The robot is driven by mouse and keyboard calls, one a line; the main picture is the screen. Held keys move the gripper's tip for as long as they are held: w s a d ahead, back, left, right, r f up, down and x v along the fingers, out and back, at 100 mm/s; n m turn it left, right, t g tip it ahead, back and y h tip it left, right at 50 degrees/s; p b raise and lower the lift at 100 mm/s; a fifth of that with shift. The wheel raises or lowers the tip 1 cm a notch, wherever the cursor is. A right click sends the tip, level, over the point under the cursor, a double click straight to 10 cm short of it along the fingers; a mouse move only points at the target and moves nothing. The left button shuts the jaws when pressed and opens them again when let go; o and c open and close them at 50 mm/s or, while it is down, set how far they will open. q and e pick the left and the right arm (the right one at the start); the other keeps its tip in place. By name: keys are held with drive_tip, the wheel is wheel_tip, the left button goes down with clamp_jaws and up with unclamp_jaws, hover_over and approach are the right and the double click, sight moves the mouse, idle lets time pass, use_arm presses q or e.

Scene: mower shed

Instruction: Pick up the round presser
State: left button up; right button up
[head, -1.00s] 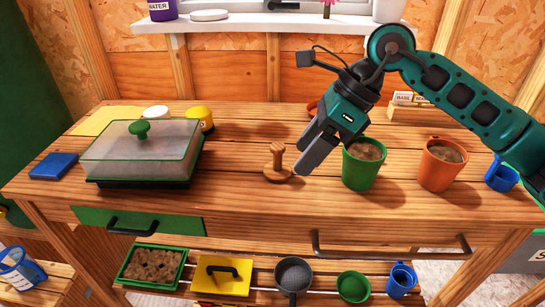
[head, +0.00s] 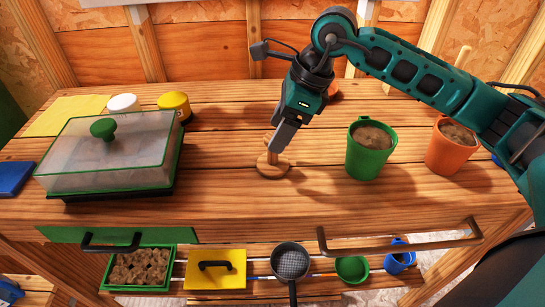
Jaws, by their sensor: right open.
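The round presser (head: 272,167) is a wooden disc with an upright handle, standing on the bench top left of the green pot. My right gripper (head: 280,145) comes down over it from above right, with its fingers at the presser's handle. The fingers hide much of the handle, and I cannot see whether they touch it. The gripper is open. My left gripper is not in view.
A green pot of soil (head: 370,148) and an orange pot of soil (head: 452,146) stand to the right. A clear-lidded propagator (head: 115,155) stands to the left, with a yellow-lidded jar (head: 174,105) behind it. Below, a shelf holds a yellow board (head: 215,269) and a dark pan (head: 290,262).

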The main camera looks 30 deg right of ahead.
sight(270, 161)
drive_tip(key=x, duration=0.5)
drive_tip(key=shift+s+a+f, duration=0.1)
drive_tip(key=shift+a+f, duration=0.05)
drive_tip(key=shift+a, duration=0.05)
clamp_jaws()
idle(0.4)
